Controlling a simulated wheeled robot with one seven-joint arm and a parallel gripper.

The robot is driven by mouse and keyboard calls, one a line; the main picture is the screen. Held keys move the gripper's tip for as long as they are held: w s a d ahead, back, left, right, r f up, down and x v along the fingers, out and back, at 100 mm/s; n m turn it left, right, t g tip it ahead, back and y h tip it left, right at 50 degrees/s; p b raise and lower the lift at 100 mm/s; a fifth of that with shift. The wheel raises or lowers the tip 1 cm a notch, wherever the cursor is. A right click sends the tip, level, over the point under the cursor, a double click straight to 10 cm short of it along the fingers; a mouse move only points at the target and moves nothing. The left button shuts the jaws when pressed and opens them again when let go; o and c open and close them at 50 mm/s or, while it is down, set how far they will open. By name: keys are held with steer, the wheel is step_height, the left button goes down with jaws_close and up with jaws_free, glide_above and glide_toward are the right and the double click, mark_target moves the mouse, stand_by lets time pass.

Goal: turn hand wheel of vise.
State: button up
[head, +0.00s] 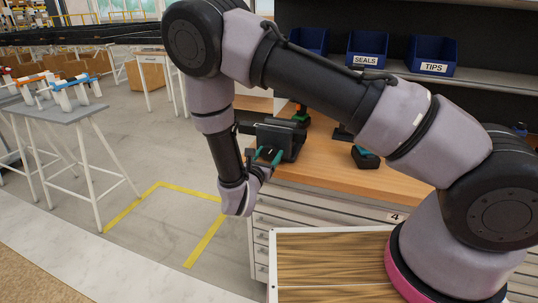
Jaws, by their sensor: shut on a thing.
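The vise (281,138) is dark grey and stands at the left end of the wooden workbench, near its front edge. My gripper (269,157) has teal fingertips and is at the near side of the vise. It is shut on the hand wheel, which is largely hidden behind my fingers and wrist. My arm reaches over from the right and bends down at the left of the vise.
The workbench (330,165) has drawers below. A dark tool with a teal part (365,157) lies on it, right of the vise. Blue bins (432,55) sit on a shelf behind. A grey table (55,112) stands left; taped floor (165,225) between is clear.

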steer(key=m, duration=0.4)
steer(key=shift+a, duration=0.1)
steer(key=m, duration=1.8)
steer(key=shift+r, duration=0.1)
steer(key=m, duration=0.7)
steer(key=shift+s, duration=0.15)
steer(key=shift+m, duration=0.3)
